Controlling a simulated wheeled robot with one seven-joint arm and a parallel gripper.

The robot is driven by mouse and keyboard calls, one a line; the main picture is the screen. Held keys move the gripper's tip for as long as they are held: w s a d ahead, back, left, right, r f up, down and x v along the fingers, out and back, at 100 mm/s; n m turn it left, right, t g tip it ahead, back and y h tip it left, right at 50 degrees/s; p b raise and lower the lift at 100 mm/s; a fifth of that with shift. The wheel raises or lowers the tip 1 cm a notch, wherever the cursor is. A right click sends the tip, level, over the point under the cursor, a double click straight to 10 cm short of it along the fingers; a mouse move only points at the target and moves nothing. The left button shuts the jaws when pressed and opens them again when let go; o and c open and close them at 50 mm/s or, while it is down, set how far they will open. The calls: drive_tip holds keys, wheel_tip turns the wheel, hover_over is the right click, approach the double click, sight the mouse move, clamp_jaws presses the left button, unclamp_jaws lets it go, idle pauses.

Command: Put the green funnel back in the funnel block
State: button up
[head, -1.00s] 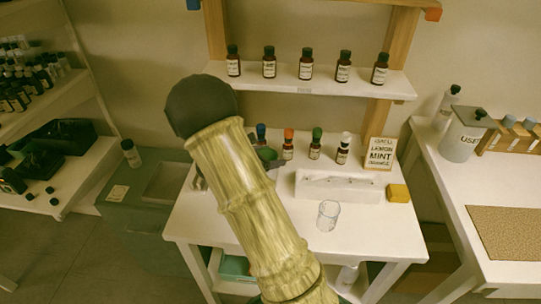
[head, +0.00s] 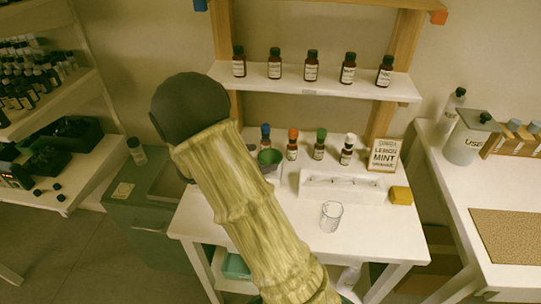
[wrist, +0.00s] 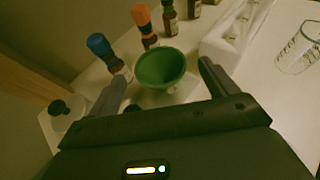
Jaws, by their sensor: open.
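The green funnel (wrist: 160,68) stands upright, wide mouth up, between and just beyond the spread fingers of my gripper (wrist: 162,72). My gripper is open and holds nothing; gaps show between the fingers and the funnel. The funnel also shows in the head view (head: 269,158), at the left of the white table, beside my arm. A pale surface shows under it, but I cannot tell whether that is a block. A long white block (head: 343,189) with small, thin pieces along its top lies to the right. My arm hides the table's left part and the gripper in the head view.
Bottles with blue (head: 265,131), orange (head: 293,134), green (head: 321,135) and white caps stand behind the funnel. A clear beaker (head: 331,215), a yellow sponge (head: 401,195) and a mint sign (head: 385,155) are at right.

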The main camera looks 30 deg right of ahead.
drive_tip(key=v, duration=0.5)
drive_tip(key=shift+a+r, duration=0.1)
drive_tip(key=shift+a, duration=0.15)
drive_tip(key=shift+s, duration=0.1)
